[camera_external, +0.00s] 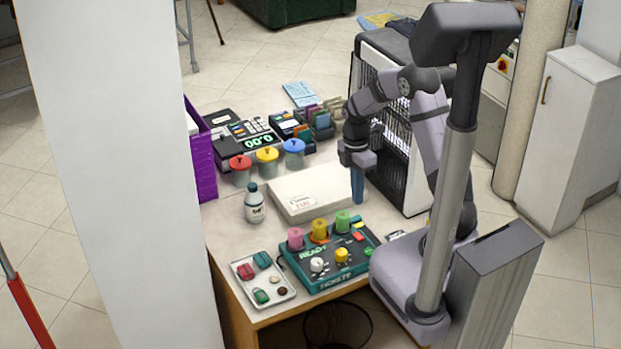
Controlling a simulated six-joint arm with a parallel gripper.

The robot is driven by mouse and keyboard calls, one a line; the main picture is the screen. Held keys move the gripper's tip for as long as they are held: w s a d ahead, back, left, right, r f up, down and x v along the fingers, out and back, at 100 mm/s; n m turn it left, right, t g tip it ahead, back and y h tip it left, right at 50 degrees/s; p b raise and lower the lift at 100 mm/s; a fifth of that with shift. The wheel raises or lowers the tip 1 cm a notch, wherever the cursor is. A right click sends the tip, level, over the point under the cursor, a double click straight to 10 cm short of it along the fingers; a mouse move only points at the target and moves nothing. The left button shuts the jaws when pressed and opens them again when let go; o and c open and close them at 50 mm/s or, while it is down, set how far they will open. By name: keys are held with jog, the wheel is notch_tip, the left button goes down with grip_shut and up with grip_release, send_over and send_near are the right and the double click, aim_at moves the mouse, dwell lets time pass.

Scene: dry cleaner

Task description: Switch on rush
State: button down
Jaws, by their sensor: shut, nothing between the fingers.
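A dark green control box (312,285) sits at the front of the table, with "READY" in light letters on it. Its top carries a white knob (317,265), a yellow knob (341,255) and small red and orange parts near its back right corner.
A white tray (262,282) with small items lies left of the control box. A white bottle (254,205) and red, yellow and blue-lidded jars (267,161) stand farther back. A register (245,133) and a card rack (305,128) are behind. A black-and-white cage-like unit (392,140) stands right.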

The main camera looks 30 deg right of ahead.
aim_at(360, 238)
jog(key=shift+w+r, duration=0.2)
jog(key=shift+r, duration=1.1)
jog(key=shift+s+f+b, duration=0.1)
jog(key=shift+f+b, duration=0.05)
jog(key=shift+b, duration=0.6)
jog(key=b, duration=0.2)
jog(key=s+b, duration=0.1)
jog(key=shift+s+r+b, duration=0.2)
jog(key=shift+r+b, duration=0.05)
jog(key=shift+b, duration=0.15)
jog(key=shift+f, duration=0.15)
jog(key=f+p, duration=0.1)
jog(key=f, duration=0.3)
jog(key=s+f+p, duration=0.1)
jog(key=f, duration=0.4)
jog(key=f+p, duration=0.1)
jog(key=f, duration=0.3)
jog(key=shift+s+f, duration=0.3)
jog(key=shift+s, duration=0.05)
